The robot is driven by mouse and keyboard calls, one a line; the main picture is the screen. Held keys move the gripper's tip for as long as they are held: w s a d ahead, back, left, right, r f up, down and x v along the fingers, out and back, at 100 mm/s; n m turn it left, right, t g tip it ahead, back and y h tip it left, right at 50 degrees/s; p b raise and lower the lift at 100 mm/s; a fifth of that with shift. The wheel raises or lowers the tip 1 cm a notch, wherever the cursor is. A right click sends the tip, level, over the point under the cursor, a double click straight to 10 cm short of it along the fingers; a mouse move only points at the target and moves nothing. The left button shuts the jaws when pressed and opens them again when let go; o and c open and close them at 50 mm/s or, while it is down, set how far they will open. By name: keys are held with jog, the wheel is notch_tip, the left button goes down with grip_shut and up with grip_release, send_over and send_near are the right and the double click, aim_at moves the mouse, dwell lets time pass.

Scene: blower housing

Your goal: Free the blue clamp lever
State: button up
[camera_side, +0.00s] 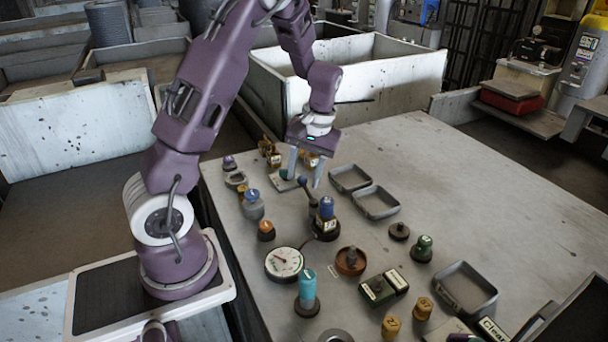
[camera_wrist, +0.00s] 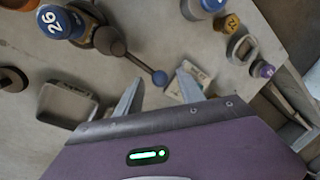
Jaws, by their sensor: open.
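The clamp lever (camera_side: 308,192) has a dark arm and a blue ball end. In the wrist view the lever (camera_wrist: 138,64) runs from a dark round pivot to its blue ball (camera_wrist: 160,78). It stands beside a blue-capped cylinder (camera_side: 327,208), marked 26 in the wrist view (camera_wrist: 55,22). My gripper (camera_side: 304,181) is open and points down over the bench. In the wrist view the ball shows between the two fingertips (camera_wrist: 158,79), with gaps to both sides. Contact and exact height are hard to tell. Nothing is held.
Two empty grey trays (camera_side: 377,218) lie right of the lever. A dial gauge (camera_side: 284,263) and a cyan-topped cylinder (camera_side: 307,285) stand nearer the camera. Several yellow, purple and blue knobs crowd the left edge. The bench's right side (camera_side: 480,190) is mostly clear.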

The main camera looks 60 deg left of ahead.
jog(key=shift+f, duration=0.25)
grip_shut()
jog(key=shift+s, duration=0.1)
dwell(1.2)
